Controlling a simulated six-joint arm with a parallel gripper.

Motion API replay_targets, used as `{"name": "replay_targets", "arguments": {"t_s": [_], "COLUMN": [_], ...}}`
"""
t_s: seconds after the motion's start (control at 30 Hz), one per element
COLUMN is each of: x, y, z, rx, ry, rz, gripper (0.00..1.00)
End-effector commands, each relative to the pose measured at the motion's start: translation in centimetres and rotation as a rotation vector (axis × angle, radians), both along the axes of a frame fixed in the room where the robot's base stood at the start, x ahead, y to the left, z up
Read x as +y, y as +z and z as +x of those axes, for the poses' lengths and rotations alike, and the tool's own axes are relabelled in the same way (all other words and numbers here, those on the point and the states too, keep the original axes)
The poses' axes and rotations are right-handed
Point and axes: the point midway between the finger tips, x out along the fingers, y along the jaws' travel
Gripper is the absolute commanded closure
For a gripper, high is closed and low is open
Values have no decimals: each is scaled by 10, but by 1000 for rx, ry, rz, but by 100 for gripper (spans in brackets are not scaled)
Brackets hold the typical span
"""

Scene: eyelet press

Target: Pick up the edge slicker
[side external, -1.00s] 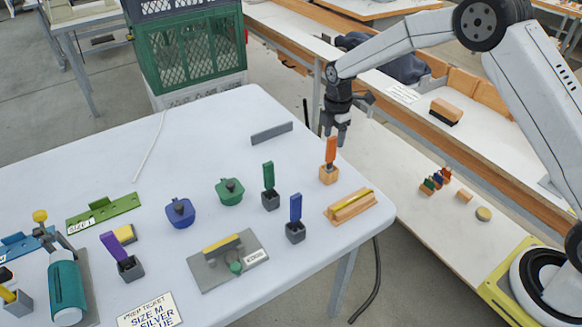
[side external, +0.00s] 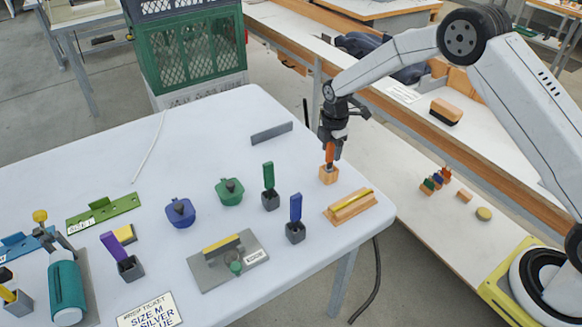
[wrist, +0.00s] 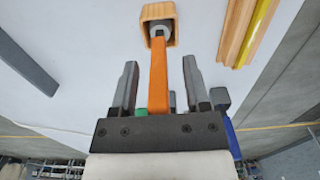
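An orange-handled tool (side external: 330,153), probably the edge slicker, stands upright in a small wooden block holder (side external: 328,175) near the table's right edge. No label names it. In the wrist view its orange handle (wrist: 158,78) runs from the holder (wrist: 157,12) down between the fingers. My gripper (side external: 331,146) points down over the handle and hides its upper part in the side view. In the wrist view my gripper (wrist: 160,82) is open, one finger on each side of the handle with visible gaps.
A wooden block with a yellow strip (side external: 350,206) lies close by, in front. Green (side external: 268,177) and blue (side external: 295,208) upright tools stand in dark holders to the left. A grey bar (side external: 271,133) lies behind. The table's right edge is near.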

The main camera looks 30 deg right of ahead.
Motion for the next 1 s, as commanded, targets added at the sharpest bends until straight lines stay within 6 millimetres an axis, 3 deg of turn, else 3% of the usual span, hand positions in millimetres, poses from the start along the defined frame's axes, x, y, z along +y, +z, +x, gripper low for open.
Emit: {"name": "replay_targets", "arguments": {"t_s": [0.03,0.17,0.2,0.67,1.0], "x": [0,0,0,0,0], "y": [0,0,0,5,43], "z": [0,0,0,0,1], "rx": [0,0,0,-2,-3], "ry": [0,0,0,0,0], "rz": [0,0,0,0,0], "gripper": [56,97,100,100,100]}}
